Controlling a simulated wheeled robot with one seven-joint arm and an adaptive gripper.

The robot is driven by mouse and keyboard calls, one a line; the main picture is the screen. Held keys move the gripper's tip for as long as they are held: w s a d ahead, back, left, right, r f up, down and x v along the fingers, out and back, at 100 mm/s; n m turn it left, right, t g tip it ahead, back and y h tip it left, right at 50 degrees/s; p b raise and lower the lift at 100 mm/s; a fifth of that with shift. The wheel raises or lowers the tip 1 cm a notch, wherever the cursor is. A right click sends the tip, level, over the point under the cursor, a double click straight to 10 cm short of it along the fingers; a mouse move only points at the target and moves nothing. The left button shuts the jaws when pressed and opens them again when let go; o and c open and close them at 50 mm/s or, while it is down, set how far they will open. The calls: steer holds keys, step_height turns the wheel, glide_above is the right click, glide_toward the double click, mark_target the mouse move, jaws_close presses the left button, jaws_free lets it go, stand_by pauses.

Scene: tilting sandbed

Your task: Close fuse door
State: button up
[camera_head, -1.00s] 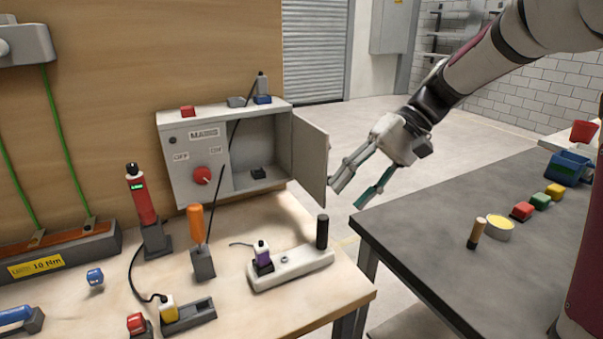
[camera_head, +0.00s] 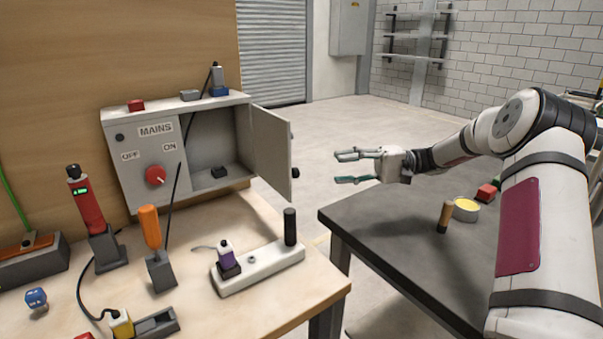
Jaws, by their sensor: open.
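The fuse door (camera_head: 271,153) is a light grey panel hinged on the right side of the grey mains box (camera_head: 148,188). It stands open, swung out to the right, with a dark knob near its lower free edge.
A white power strip (camera_head: 258,268) with a purple plug and a black cylinder lies in front of the box. An orange-handled tool (camera_head: 150,228) stands at its left. The grey table (camera_head: 390,222) carries a yellow-topped tin (camera_head: 466,208) and a brown stub (camera_head: 444,217). The gap between door and gripper looks clear.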

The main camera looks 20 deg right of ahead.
mark_target(298, 172)
steer(key=a, duration=0.7)
steer(key=w+a, duration=0.1)
steer(key=a, duration=0.2)
steer(key=shift+a, duration=0.4)
jaws_close()
